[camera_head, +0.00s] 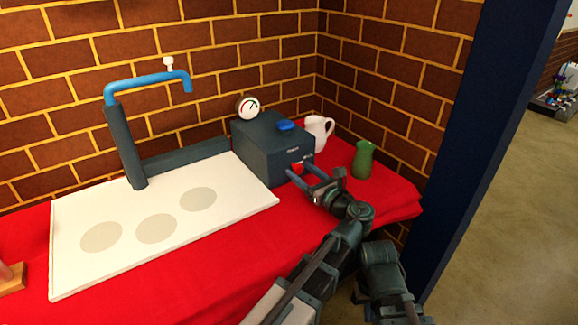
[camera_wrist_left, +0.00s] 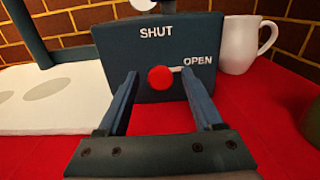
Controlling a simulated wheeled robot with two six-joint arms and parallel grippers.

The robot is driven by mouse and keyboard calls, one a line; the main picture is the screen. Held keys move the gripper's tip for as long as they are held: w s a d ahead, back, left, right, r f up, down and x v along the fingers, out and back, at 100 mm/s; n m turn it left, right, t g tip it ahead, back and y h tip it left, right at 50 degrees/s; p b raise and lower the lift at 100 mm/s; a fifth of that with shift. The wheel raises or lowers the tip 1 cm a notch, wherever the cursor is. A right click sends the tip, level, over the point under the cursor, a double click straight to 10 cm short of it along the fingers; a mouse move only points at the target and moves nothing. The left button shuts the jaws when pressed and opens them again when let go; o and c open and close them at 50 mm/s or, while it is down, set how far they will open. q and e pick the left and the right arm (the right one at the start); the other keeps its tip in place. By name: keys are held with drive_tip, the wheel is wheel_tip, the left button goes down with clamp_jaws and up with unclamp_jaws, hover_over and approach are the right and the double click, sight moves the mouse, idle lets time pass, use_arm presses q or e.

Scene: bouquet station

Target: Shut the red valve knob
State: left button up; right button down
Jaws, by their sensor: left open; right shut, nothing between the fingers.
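The red valve knob (camera_head: 297,168) is on the front face of a dark grey box (camera_head: 262,143). In the left wrist view the knob (camera_wrist_left: 160,78) shows round, with a short white mark at its right side pointing toward the word OPEN. The word SHUT stands above the knob. My left gripper (camera_head: 303,173) is open in front of the box. In the left wrist view its fingers (camera_wrist_left: 160,92) lie left and right of the knob, with gaps on both sides. I cannot tell how far the fingertips are from the face. My right gripper's fingers do not show.
A white jug (camera_head: 319,132) and a green jug (camera_head: 363,159) stand right of the box. A gauge (camera_head: 248,108) and a blue piece (camera_head: 287,125) are at its top. A white board (camera_head: 120,252) and blue tap (camera_head: 147,84) are left. The red cloth (camera_head: 215,262) in front is clear.

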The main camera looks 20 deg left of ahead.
use_arm(q)
drive_tip(key=shift+w+a, duration=0.15)
clamp_jaws()
drive_tip(key=shift+n, duration=0.3)
drive_tip(key=n, duration=0.3)
drive_tip(key=shift+n, duration=0.4)
drive_tip(key=n, duration=0.4)
drive_tip(key=shift+a+n, duration=0.1)
drive_tip(key=shift+n, duration=0.2)
drive_tip(key=n, duration=0.8)
drive_tip(key=shift+f+n, duration=0.15)
drive_tip(key=shift+n, duration=0.15)
drive_tip(key=shift+s+n, duration=0.2)
drive_tip(key=shift+n, duration=0.1)
